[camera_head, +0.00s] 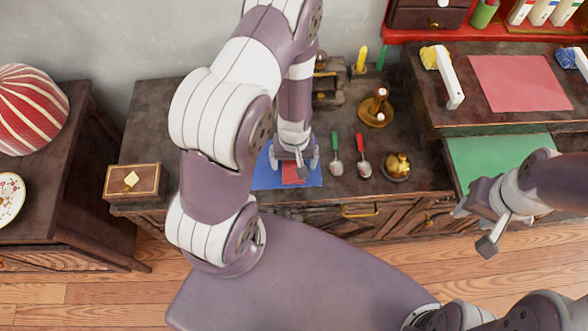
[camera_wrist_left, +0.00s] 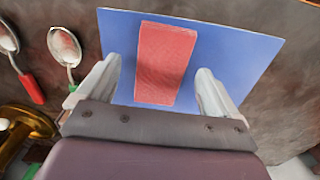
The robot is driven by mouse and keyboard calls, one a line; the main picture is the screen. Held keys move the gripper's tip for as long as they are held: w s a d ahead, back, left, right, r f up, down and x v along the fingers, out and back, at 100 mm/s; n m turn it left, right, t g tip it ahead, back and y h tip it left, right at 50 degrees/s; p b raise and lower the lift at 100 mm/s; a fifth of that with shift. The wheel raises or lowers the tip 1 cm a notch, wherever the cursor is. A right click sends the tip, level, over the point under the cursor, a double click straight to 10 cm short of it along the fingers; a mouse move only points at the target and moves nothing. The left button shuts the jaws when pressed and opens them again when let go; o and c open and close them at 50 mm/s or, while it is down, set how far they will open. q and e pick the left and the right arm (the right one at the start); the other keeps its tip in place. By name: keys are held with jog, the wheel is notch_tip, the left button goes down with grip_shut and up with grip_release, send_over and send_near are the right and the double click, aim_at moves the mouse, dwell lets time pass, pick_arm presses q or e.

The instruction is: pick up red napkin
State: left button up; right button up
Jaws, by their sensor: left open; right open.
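The red napkin (camera_wrist_left: 166,62) is a folded rectangle lying on a blue mat (camera_wrist_left: 235,45) in the left wrist view. In the head view the napkin (camera_head: 292,172) shows only in part beneath my left gripper, on the blue mat (camera_head: 264,178). My left gripper (camera_head: 294,160) points down over it. In the left wrist view my left gripper (camera_wrist_left: 160,95) is open, with one finger on each side of the napkin and blue showing between. Whether the fingertips touch the mat I cannot tell. My right gripper (camera_head: 474,228) is open and empty at the right, away from the napkin.
A green-handled spoon (camera_head: 336,158) and a red-handled spoon (camera_head: 363,160) lie right of the mat. A brass pot (camera_head: 397,167) and brass stand (camera_head: 376,110) are nearby. A wooden box (camera_head: 132,182) sits left. A green mat (camera_head: 495,160) lies right.

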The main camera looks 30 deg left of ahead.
aim_at(297, 165)
pick_arm(q)
jog(key=shift+a+f, duration=0.15)
jog(key=shift+f, duration=0.5)
jog(key=shift+w+a+f, duration=0.1)
jog(key=shift+w+a, duration=0.05)
jog(key=c, duration=1.1)
pick_arm(e)
jog(key=shift+w+a+f, duration=0.1)
jog(key=shift+a+f, duration=0.15)
pick_arm(q)
jog(key=shift+c, duration=0.2)
jog(key=shift+r+p, duration=0.4)
jog(key=shift+r, duration=0.3)
jog(key=r+p, duration=0.1)
jog(key=r, duration=0.1)
jog(key=d+r+p, duration=0.1)
jog(key=r+p, duration=0.1)
jog(key=shift+w+d+r, duration=0.1)
jog(key=shift+w+r, duration=0.1)
jog(key=shift+r, duration=0.1)
jog(key=w+d+r+p, duration=0.4)
jog(key=d+p, duration=0.5)
jog(key=p, duration=0.3)
jog(key=shift+w+d+r+p, duration=0.25)
jog(key=shift+w+r+p, duration=0.1)
jog(key=shift+r, duration=0.3)
pick_arm(e)
notch_tip(297, 165, up, 16)
jog(key=shift+r, duration=0.2)
